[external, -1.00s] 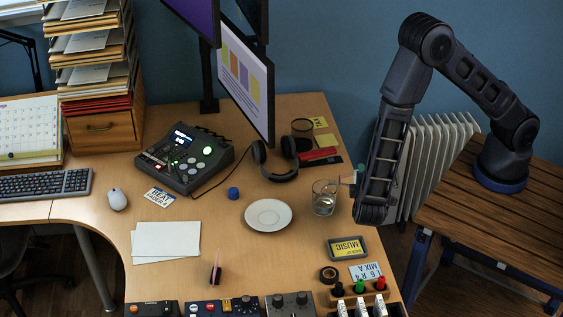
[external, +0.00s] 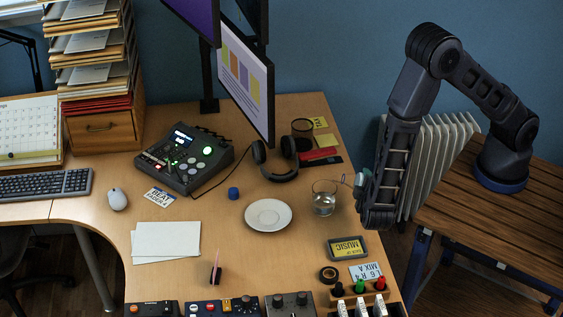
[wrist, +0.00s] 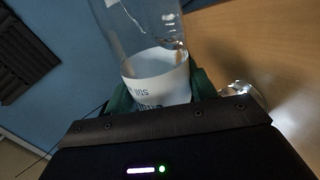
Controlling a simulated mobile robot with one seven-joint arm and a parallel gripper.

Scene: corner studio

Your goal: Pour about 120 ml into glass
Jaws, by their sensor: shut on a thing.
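My gripper (external: 362,187) is shut on a clear bottle (wrist: 150,45) with a white printed label (wrist: 158,88). In the wrist view the green finger pads press on both sides of it. In the external view the bottle (external: 347,179) is small, lies tilted well over, and points left toward the glass. The clear glass (external: 323,199) stands upright on the desk, just left of my gripper. The bottle's mouth is near the glass's rim; I cannot tell if it is over it. The liquid level in the glass is too small to read, and no stream is clear.
A white saucer (external: 268,215) lies left of the glass, with a blue cap-like piece (external: 233,193) beyond it. Headphones (external: 275,160) and a dark cup (external: 302,130) stand behind.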

